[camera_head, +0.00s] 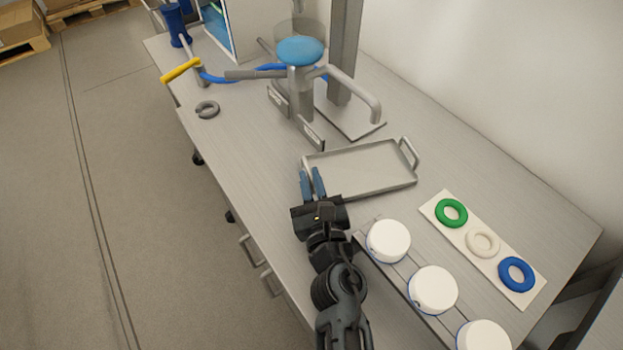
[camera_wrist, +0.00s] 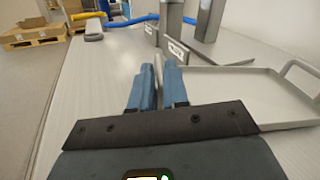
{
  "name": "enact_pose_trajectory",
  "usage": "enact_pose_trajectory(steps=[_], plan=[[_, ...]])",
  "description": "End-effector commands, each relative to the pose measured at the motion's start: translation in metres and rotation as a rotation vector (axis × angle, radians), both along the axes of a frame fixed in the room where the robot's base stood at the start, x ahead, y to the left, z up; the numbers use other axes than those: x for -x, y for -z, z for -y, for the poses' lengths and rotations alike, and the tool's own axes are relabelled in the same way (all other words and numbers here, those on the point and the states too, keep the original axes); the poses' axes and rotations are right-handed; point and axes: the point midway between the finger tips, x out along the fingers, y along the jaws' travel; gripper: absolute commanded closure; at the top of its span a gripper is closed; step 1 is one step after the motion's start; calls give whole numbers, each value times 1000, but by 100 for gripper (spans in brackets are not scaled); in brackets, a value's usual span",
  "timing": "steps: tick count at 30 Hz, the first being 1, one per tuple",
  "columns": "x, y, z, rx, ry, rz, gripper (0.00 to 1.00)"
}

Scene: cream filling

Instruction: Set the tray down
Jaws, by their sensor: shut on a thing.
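The tray (camera_head: 362,168) is a shallow grey rectangle with raised rims and a handle at each short end. In the head view it is at the middle of the table (camera_head: 235,150), right of the blue fingers. My gripper (camera_head: 311,178) is at its left end, shut on the tray's left handle, which the fingers mostly hide. In the wrist view the blue fingers (camera_wrist: 158,85) are close together, and the tray (camera_wrist: 245,92) extends to the right with its far handle at the edge. I cannot tell whether the tray's underside touches the table.
A filling machine with a blue lid (camera_head: 300,50) stands behind the tray. A grey ring (camera_head: 207,109) lies to the left. White round containers (camera_head: 388,240) stand on a rail in front. A white board (camera_head: 468,236) with green, white and blue rings lies to the right.

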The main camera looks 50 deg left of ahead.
Motion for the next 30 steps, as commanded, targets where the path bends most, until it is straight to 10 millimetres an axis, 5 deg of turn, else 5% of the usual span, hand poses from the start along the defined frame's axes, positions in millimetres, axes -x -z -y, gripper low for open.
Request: enact_pose_trajectory(steps=[15,16,24,30], plan=[[0,2,0,-1,0,2,100],[0,2,0,-1,0,2,84],[0,2,0,0,0,1,58],[0,2,0,0,0,0,55]])
